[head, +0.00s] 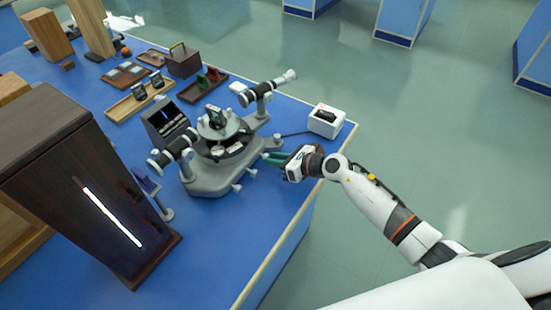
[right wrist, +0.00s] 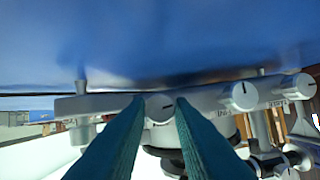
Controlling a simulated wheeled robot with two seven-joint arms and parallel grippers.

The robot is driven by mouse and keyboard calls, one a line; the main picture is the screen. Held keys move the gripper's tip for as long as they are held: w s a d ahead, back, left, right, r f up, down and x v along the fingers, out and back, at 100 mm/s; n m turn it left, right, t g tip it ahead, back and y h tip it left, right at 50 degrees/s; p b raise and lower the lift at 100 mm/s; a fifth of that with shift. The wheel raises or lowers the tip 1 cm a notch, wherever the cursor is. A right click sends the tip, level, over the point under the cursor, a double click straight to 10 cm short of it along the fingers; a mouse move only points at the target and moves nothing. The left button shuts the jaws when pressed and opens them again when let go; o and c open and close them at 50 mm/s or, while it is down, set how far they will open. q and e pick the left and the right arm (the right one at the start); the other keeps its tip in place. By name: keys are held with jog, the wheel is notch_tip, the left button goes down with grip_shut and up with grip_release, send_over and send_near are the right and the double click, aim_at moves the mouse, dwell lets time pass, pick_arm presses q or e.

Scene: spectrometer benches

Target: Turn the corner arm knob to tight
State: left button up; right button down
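The grey spectrometer (head: 225,140) stands on the blue bench, with several small knobs around its base. My right gripper (head: 270,158) reaches in from the right at its base. In the right wrist view, its two teal fingers (right wrist: 160,100) are apart, with a round grey knob (right wrist: 160,108) between or just beyond their tips. This knob has a dark mark; I cannot tell whether the fingers touch it. A second knob (right wrist: 243,97) with a vertical mark and a third knob (right wrist: 305,86) sit to the right. Their labels are only partly legible. My left gripper is out of view.
A dark wooden housing (head: 80,180) with a bright slit stands at left. Wooden trays (head: 140,102) with small parts lie behind. The front bench area is clear.

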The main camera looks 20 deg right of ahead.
jog(key=shift+w, duration=0.1)
jog(key=shift+d+m+b, duration=0.1)
jog(key=shift+m+b, duration=0.25)
jog(key=shift+m, duration=0.15)
jog(key=c, duration=1.3)
grip_release()
jog(key=shift+o, duration=0.2)
jog(key=b+v, duration=0.1)
jog(key=v, duration=1)
jog(key=shift+d+f+b, duration=0.15)
jog(key=shift+d+b, duration=0.1)
jog(key=shift+b, duration=0.1)
jog(key=shift+s+d+r, duration=0.25)
jog(key=shift+d+r, duration=0.05)
jog(key=shift+r, duration=0.05)
